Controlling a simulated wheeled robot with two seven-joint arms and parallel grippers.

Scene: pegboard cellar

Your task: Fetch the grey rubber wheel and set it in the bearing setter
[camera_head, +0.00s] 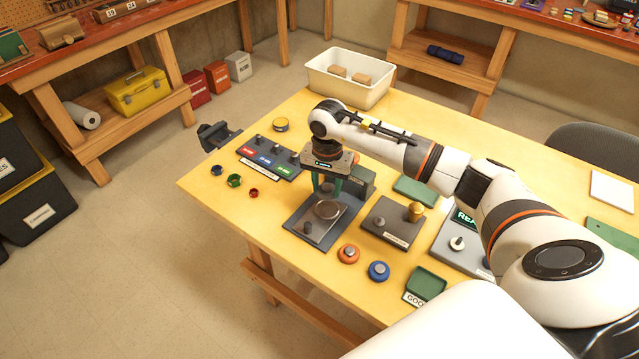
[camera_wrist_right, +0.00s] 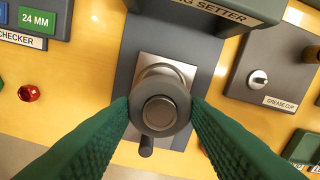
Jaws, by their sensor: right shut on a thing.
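The grey rubber wheel (camera_wrist_right: 160,114) is between the green fingers of my right gripper (camera_wrist_right: 160,108), which touch it on both sides; it also shows in the head view (camera_head: 327,209). My right gripper (camera_head: 327,190) points down over the bearing setter (camera_head: 304,228), a dark base with a metal plate (camera_wrist_right: 183,72) and a labelled grey block behind. The wheel is over the plate and hides part of a pale round piece. I cannot tell whether the wheel touches the seat. A small dark handle (camera_wrist_right: 146,146) stands near the plate's front. My left gripper is not in view.
An orange wheel (camera_head: 348,253) and a blue wheel (camera_head: 378,270) lie right of the setter. A grease cup station (camera_head: 392,226) and green tray (camera_head: 427,283) are farther right. The size checker (camera_head: 268,158) and several small coloured parts lie left. A white bin (camera_head: 345,95) stands behind.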

